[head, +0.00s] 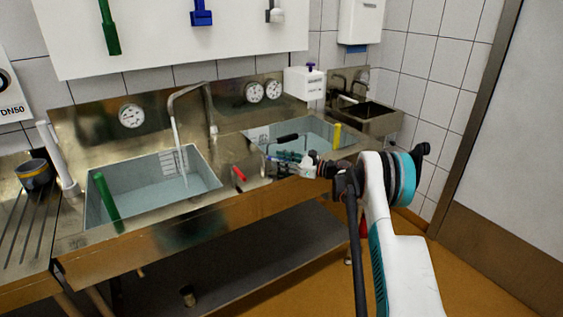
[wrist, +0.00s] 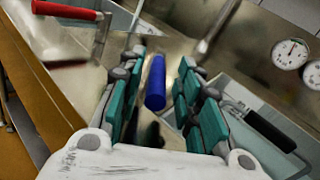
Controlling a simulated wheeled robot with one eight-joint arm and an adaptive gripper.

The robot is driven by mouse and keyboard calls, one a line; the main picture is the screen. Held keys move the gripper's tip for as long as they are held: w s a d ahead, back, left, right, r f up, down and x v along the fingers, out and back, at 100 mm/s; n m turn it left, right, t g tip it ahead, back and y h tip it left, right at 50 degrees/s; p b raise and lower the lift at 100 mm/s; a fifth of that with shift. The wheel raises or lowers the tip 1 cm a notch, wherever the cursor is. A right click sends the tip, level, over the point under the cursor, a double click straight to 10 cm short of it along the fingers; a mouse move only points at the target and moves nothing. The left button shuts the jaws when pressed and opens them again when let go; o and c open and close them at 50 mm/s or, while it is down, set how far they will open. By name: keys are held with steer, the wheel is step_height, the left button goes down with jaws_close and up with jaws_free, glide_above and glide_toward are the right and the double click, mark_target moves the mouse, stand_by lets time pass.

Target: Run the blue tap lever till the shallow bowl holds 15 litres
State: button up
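The blue tap lever (wrist: 155,82) lies between the two fingers of my gripper (wrist: 158,95) in the wrist view. The teal pads stand apart with gaps on both sides of the lever, so my gripper is open. In the head view my gripper (head: 287,160) is over the steel deck between two sunken basins and hides most of the lever. A thin stream falls from the spout (head: 180,108) into the left basin (head: 207,180), which holds water. The right basin (head: 330,125) is partly hidden by my gripper. I cannot tell which basin is the shallow bowl, nor read the level marks.
A red lever (head: 238,174) stands left of my gripper; it also shows in the wrist view (wrist: 65,10). A green rod (head: 106,200) leans in the left basin, and a yellow one (head: 337,135) in the right. Round gauges (head: 255,92) line the backsplash.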

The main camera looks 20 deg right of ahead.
steer(key=v, duration=1.2)
